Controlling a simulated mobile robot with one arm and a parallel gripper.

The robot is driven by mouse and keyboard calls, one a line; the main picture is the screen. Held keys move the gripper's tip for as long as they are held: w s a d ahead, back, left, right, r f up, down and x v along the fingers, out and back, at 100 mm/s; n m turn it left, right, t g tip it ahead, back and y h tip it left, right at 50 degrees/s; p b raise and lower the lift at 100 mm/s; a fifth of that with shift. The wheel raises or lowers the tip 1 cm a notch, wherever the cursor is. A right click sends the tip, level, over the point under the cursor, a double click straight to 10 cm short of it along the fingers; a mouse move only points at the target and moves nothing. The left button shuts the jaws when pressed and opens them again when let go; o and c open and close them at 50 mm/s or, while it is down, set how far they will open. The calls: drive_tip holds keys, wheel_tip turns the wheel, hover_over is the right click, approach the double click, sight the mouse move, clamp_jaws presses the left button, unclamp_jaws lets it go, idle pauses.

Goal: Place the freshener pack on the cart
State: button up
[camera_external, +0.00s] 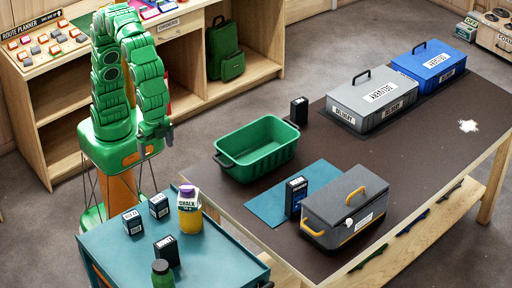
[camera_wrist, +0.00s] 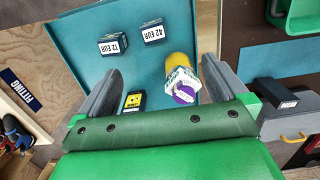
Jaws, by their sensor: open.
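I cannot tell by label which pack is the freshener pack. One dark blue-black upright box (camera_external: 295,197) stands on the blue mat (camera_external: 268,209) on the table; a dark box also shows at the right in the wrist view (camera_wrist: 275,93). Another black box (camera_external: 299,110) stands behind the green crate. The teal-topped cart (camera_external: 214,247) bears a black box (camera_external: 166,251), two price-labelled boxes (camera_external: 132,222), a yellow chalk bottle (camera_external: 190,218) and a green bottle (camera_external: 162,279). My gripper (camera_external: 158,143) is open and empty above the cart's far side; its fingers show in the wrist view (camera_wrist: 162,68).
A green crate (camera_external: 258,150) and a grey case with yellow handles (camera_external: 345,207) stand on the dark table (camera_external: 440,130). Grey (camera_external: 371,98) and blue (camera_external: 433,62) cases stand at its back. The cart's right front is clear. A wooden shelf (camera_external: 190,80) is behind me.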

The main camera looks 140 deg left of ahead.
drive_tip(key=s+a+f, duration=0.1)
drive_tip(key=s+a, duration=0.1)
drive_tip(key=s, duration=0.9)
drive_tip(key=s+a+f, duration=0.1)
drive_tip(key=s+a, duration=0.2)
drive_tip(key=s, duration=0.8)
drive_tip(key=s+a+f+g, duration=0.1)
drive_tip(key=s+a, duration=0.2)
drive_tip(key=s, duration=0.8)
drive_tip(key=shift+s+a+f, duration=0.2)
drive_tip(key=shift+a+f, duration=0.05)
drive_tip(key=shift+f, duration=0.1)
